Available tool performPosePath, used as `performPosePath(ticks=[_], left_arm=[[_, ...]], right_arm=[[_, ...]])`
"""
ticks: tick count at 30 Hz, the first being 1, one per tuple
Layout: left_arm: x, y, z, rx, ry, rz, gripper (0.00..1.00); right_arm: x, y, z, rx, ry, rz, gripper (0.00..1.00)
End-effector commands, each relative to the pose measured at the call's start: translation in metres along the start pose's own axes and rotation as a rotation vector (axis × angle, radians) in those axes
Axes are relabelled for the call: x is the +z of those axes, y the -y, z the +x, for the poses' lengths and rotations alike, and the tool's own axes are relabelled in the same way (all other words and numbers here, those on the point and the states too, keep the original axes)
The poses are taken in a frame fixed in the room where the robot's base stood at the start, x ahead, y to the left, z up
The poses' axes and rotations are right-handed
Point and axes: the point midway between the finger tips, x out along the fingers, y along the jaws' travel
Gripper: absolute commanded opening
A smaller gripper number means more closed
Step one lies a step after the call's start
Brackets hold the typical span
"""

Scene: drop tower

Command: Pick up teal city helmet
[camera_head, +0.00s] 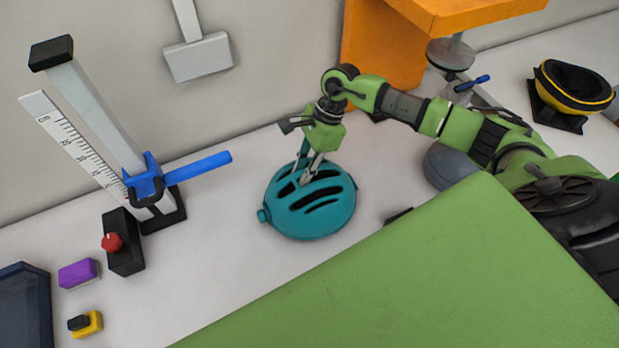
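The teal city helmet (322,217) lies on the light work surface near the middle of the head view, its vented top facing up. My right gripper (306,176) points down over the helmet's upper part, and its fingertips overlap the vents. The fingers look spread a little apart. I cannot tell whether they touch the shell or grip a rib between vents. The arm comes in from the right. My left gripper is not in view.
A drop tower with a scale and blue lever (200,168) stands at left. A black box with a red button (112,243), a purple block (77,273) and a yellow block (88,325) lie nearby. A black and yellow helmet (575,86) sits at upper right. A green panel fills the foreground.

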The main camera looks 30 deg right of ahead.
Motion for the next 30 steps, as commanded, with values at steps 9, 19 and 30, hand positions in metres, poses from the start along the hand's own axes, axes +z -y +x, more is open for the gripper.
performPosePath(ticks=[9, 19, 30], left_arm=[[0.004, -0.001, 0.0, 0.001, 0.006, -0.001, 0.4], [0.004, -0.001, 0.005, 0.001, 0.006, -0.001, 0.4], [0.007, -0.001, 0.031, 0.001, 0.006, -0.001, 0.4]], right_arm=[[0.001, 0.001, -0.001, -0.001, 0.001, 0.0, 0.0], [0.006, 0.0, -0.012, -0.004, 0.002, -0.002, 0.0], [0.026, -0.043, -0.061, -0.005, -0.002, -0.007, 0.0]])
